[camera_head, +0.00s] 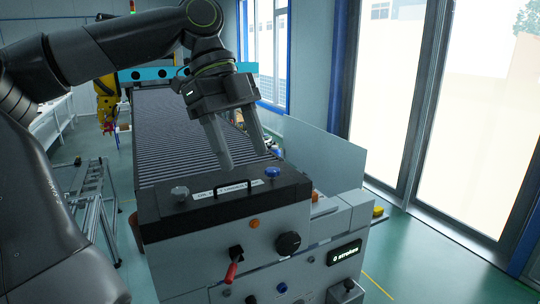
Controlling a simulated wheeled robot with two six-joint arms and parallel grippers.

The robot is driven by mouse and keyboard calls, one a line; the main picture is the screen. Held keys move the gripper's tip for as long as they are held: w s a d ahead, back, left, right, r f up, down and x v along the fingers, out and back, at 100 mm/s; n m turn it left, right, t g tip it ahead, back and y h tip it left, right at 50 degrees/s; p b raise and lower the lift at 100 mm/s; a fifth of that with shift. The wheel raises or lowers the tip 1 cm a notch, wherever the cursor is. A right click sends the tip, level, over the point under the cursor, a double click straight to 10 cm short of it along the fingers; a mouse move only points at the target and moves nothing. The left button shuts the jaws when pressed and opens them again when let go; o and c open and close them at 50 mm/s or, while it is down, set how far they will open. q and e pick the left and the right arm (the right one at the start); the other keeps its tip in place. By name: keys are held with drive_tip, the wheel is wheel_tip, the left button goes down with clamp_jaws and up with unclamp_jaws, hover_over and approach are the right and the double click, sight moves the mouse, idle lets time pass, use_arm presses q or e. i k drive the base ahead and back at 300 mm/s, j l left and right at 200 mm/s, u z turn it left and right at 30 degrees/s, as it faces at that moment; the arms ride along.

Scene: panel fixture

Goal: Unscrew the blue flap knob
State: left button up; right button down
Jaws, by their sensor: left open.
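The blue flap knob (272,172) sits on the right part of the black flap (226,207) on top of the panel fixture. My left gripper (243,160) is open and empty, pointing down above the flap. Its right fingertip is a little above and left of the blue knob, and its left fingertip is further left. The fingers appear apart from the knob. My right gripper is not in view.
A clear knob (180,193) and a black handle (232,188) are also on the flap. The front panel has a red lever (232,268), a black dial (288,243) and a display (344,253). A ribbed bed (170,130) lies behind.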

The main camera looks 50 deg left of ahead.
sight(272, 171)
drive_tip(key=i+j, duration=0.25)
drive_tip(key=j, duration=0.15)
drive_tip(key=i+j, duration=0.25)
drive_tip(key=j, duration=0.15)
drive_tip(key=i+j, duration=0.25)
drive_tip(key=j, duration=0.15)
